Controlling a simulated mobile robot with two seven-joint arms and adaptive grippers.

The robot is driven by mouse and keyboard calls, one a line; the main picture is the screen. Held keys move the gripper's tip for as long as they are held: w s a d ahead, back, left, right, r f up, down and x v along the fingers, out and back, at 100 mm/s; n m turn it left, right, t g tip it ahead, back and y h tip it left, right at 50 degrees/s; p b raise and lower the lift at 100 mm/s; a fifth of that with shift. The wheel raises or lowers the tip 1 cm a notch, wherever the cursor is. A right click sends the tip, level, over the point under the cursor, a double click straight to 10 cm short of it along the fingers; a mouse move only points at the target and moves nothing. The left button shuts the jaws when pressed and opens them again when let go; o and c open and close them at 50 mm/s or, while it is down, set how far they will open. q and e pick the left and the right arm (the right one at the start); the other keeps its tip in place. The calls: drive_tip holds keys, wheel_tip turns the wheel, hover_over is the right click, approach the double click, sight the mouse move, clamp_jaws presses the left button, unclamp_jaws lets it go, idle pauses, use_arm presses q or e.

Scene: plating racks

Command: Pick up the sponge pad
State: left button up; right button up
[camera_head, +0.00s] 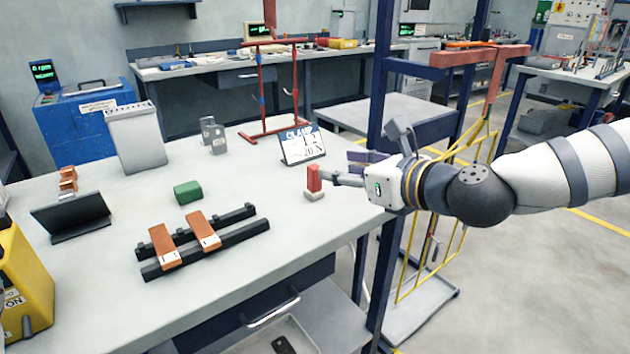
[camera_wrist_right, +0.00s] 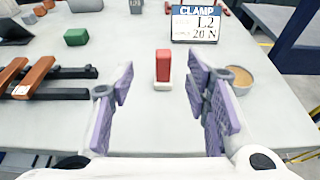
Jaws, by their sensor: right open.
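My right gripper (camera_head: 352,169) is at the table's right edge, open and empty. In the right wrist view its two purple-padded fingers (camera_wrist_right: 162,100) stand wide apart. A small upright red block with a pale base (camera_head: 314,180) stands just beyond the fingertips; in the wrist view the red block (camera_wrist_right: 163,66) is centred between them, apart from both. A green, rounded block (camera_head: 187,192) lies farther left on the table and shows at upper left in the wrist view (camera_wrist_right: 77,37). I cannot tell for certain which block is the sponge pad. My left gripper is not in view.
A CLAMP sign (camera_head: 302,147) stands behind the red block. A round tan-filled dish (camera_wrist_right: 236,78) is beside the right finger. Black rails with orange bars (camera_head: 205,236) lie to the left. A blue post (camera_head: 378,90) and red-and-yellow rack (camera_head: 485,60) stand near my arm.

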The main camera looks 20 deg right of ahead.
sight(317, 168)
drive_tip(key=x, duration=0.3)
drive_tip(key=f+b+x, duration=0.1)
drive_tip(key=x, duration=0.5)
drive_tip(key=shift+w+d+f, duration=0.1)
drive_tip(key=shift+d+f, duration=0.15)
drive_tip(key=shift+f, duration=0.15)
drive_tip(key=shift+w+a, duration=0.15)
drive_tip(key=shift+w, duration=0.2)
use_arm(q)
drive_tip(key=s+f+g, duration=0.1)
drive_tip(key=s+f, duration=0.1)
drive_tip(key=shift+s+f, duration=0.3)
drive_tip(key=shift+s, duration=0.05)
use_arm(e)
drive_tip(key=shift+r, duration=0.15)
clamp_jaws()
